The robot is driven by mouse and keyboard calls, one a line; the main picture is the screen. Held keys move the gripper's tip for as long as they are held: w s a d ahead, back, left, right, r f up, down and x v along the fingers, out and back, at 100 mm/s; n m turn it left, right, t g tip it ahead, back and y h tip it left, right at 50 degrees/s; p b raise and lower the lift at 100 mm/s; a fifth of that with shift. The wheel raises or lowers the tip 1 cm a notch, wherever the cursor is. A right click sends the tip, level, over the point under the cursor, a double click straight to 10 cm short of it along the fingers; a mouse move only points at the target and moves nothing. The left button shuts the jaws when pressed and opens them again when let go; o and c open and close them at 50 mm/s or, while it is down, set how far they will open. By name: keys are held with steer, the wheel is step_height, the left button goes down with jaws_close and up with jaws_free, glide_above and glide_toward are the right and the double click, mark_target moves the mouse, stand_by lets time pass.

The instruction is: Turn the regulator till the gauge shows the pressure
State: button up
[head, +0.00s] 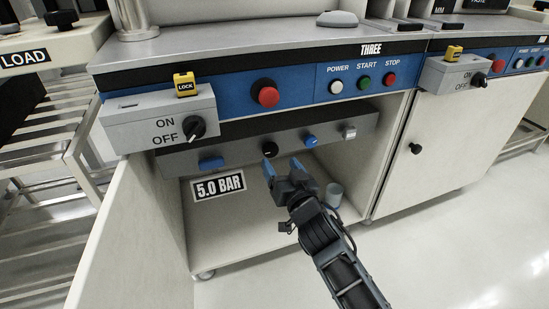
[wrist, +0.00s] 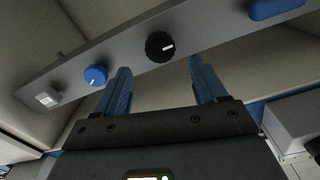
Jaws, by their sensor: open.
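In the head view, a grey panel (head: 290,136) runs inside the open cabinet under station THREE. A round black knob (head: 270,149) with a white mark and a smaller blue knob (head: 311,141) sit on it; no label shows which is the regulator. A small pale square part (head: 349,133) at the panel's right end may be the gauge; no reading is legible. A sign (head: 219,187) below reads 5.0 BAR. My gripper (head: 282,167) is open and empty in front of the panel. In the wrist view, the black knob (wrist: 160,46) lies just beyond and between the fingertips, apparently untouched.
A blue bar-shaped part (head: 211,163) is at the panel's left. Above hang the ON/OFF switch box (head: 160,118) and a red button (head: 268,96). The open cabinet door (head: 130,225) stands left. A small cup-like object (head: 334,194) is on the cabinet floor.

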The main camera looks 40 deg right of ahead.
mark_target(271, 151)
steer(key=shift+x, duration=2.65)
steer(key=shift+c, duration=0.3)
steer(key=c, duration=1)
steer(key=shift+n, duration=0.4)
steer(key=n, duration=0.3)
steer(key=shift+a, duration=0.15)
steer(key=shift+n, duration=1.6)
